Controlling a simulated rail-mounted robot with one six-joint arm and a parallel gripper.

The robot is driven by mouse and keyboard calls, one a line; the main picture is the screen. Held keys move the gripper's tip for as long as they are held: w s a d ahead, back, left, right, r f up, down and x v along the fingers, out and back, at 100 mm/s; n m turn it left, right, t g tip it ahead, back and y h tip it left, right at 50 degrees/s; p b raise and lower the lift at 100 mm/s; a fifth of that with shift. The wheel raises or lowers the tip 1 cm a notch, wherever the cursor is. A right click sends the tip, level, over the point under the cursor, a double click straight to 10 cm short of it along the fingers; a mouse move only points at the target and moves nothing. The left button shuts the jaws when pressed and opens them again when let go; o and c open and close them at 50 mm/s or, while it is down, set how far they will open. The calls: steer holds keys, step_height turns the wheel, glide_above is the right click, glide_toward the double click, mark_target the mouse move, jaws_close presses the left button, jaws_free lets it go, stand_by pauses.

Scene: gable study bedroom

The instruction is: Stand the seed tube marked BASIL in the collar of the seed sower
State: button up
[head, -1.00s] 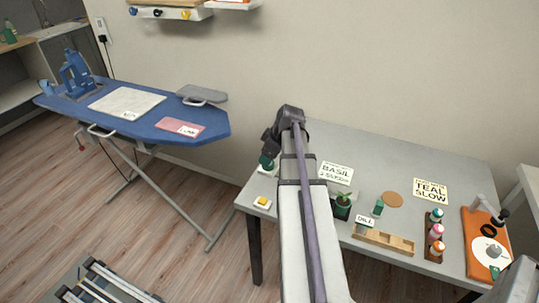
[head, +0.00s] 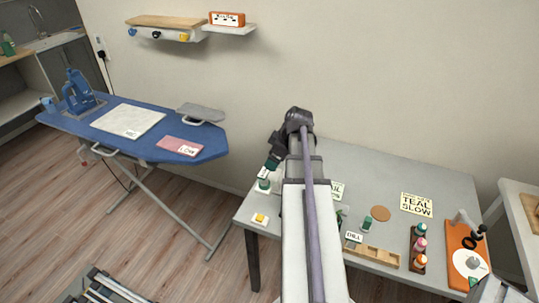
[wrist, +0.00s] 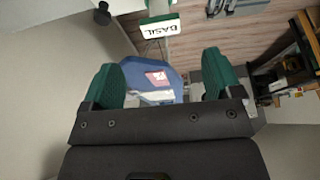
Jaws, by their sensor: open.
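My gripper (head: 271,163) is open at the table's left end, and its green fingers show apart and empty in the wrist view (wrist: 162,82). The tube marked BASIL shows by its white label (wrist: 160,29) beyond the fingertips, clear of both. In the head view the label (head: 263,172) sits just below the fingers, over a small green-and-white stand (head: 264,186), which looks like the seed sower. The tube appears upright there; its lower end is hidden, so I cannot tell how deep it sits in the collar.
A yellow-button box (head: 259,219) lies in front of the stand. A wooden rack (head: 372,255), a DILL label (head: 354,237), a cork disc (head: 381,213), a bottle rack (head: 418,262) and an orange board (head: 460,245) are right of my arm. The ironing board (head: 180,146) stands left.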

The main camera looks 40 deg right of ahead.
steer(key=shift+s+d+r, duration=0.15)
steer(key=shift+s+r, duration=0.1)
steer(key=shift+r, duration=0.4)
steer(key=s+a+m+g+h, duration=0.1)
steer(key=a+m+g, duration=0.1)
steer(key=a, duration=1.5)
steer(key=s+a+f+m+g, duration=0.1)
steer(key=a+m+g, duration=0.1)
steer(key=a, duration=1.5)
steer(key=shift+s+a+f+m+h, duration=0.15)
steer(key=shift+s+a+m+h, duration=0.25)
steer(key=shift+m, duration=0.1)
steer(key=shift+c, duration=0.2)
